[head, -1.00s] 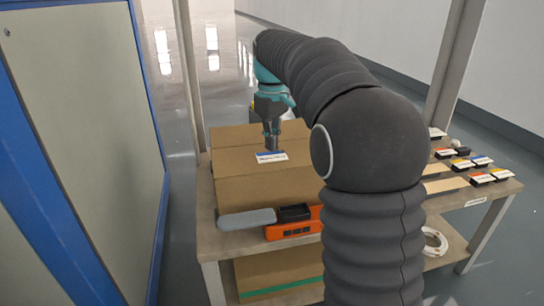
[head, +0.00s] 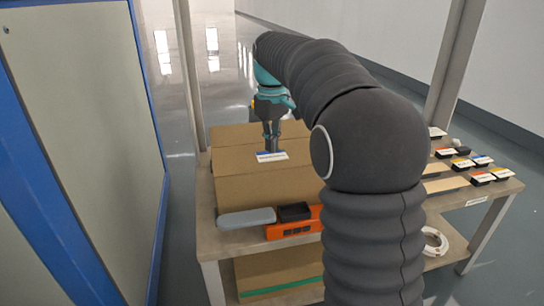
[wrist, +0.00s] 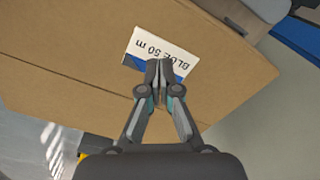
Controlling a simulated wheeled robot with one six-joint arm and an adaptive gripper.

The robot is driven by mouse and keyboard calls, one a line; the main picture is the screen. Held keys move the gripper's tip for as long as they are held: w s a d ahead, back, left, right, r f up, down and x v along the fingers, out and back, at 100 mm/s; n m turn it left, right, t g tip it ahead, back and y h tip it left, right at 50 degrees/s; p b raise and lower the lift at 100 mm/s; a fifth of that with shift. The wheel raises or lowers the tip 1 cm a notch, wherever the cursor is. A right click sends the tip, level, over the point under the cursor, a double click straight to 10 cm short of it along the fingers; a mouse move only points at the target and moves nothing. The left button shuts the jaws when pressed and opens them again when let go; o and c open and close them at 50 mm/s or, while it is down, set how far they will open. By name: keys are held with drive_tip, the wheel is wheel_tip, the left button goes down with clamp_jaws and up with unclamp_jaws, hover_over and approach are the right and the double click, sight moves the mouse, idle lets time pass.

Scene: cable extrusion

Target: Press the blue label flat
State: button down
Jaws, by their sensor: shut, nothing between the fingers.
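The blue label (head: 271,156) is a small white strip with a blue part, on top of a brown cardboard box (head: 262,188). In the wrist view the label (wrist: 168,44) reads "BLUE 50 m", upside down, and lies on the cardboard. My gripper (head: 271,149) points down over the label. Its fingers are shut with nothing between them. In the wrist view the fingertips (wrist: 160,66) overlap the label's blue edge and hide part of it. I cannot tell whether they touch it or whether the label is fully flat.
The box stands on a workbench (head: 232,241). An orange device (head: 292,227) and a grey rounded piece (head: 246,217) lie in front of it. Several small labelled blocks (head: 481,178) sit at the right. A blue-framed panel (head: 95,130) stands at the left.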

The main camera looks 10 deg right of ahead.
drive_tip(key=shift+f+b, duration=0.35)
drive_tip(key=shift+f, duration=0.4)
idle(0.4)
drive_tip(key=shift+r, duration=0.1)
wheel_tip(320, 180, up, 8)
drive_tip(key=p, duration=0.8)
drive_tip(key=shift+d, duration=0.1)
